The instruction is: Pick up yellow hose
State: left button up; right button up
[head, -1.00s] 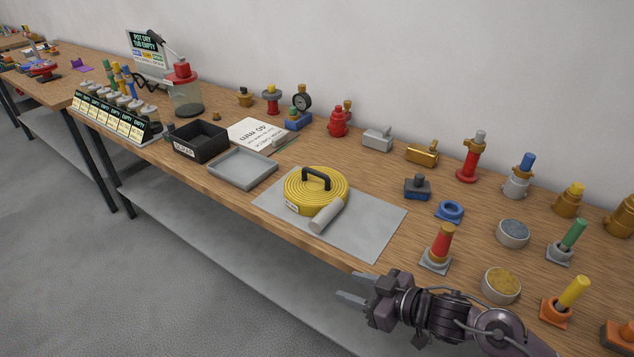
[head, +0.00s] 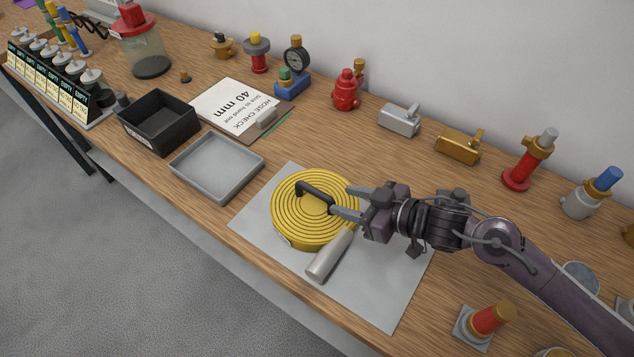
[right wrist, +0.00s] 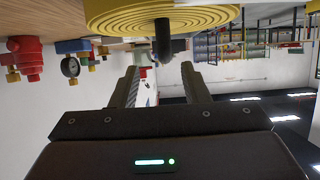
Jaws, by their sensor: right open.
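The yellow hose (head: 290,222) lies as a flat coil on a grey mat (head: 375,300), with a dark handle (head: 318,190) across its top and a grey cylindrical nozzle (head: 330,255) at its front right. My right gripper (head: 342,200) is open, with its fingers over the right part of the coil, pointing at the handle. In the right wrist view the coil (right wrist: 120,18) shows at the top, and the dark handle (right wrist: 163,38) stands beyond and between the two open fingers (right wrist: 160,88). I see no contact with the handle. My left gripper is not in view.
A grey tray (head: 218,194) and a black bin (head: 160,120) stand left of the mat. A white card marked 40 mm (head: 225,102) lies behind. A red hydrant-shaped fitting (head: 345,90), metal fittings and valves line the back. The table's front edge is close to the mat.

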aim_at(325, 194)
jog(key=shift+w+a, duration=0.15)
jog(key=shift+w, duration=0.05)
jog(key=shift+x, duration=0.8)
jog(key=shift+w+a+p, duration=0.1)
jog(key=shift+a+p, duration=0.25)
jog(key=shift+a, duration=0.1)
jog(key=p+x, duration=0.1)
jog(key=x, duration=0.3)
jog(key=shift+a, duration=0.35)
jog(key=shift+w+a+f, duration=0.1)
jog(key=shift+a+f, duration=0.05)
jog(key=shift+f, duration=0.05)
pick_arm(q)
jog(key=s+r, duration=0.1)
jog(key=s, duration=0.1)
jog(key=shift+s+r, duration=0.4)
pick_arm(e)
grip_shut()
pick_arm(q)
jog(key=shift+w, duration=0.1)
pick_arm(e)
jog(key=shift+w+r, duration=0.1)
jog(key=shift+r, duration=0.15)
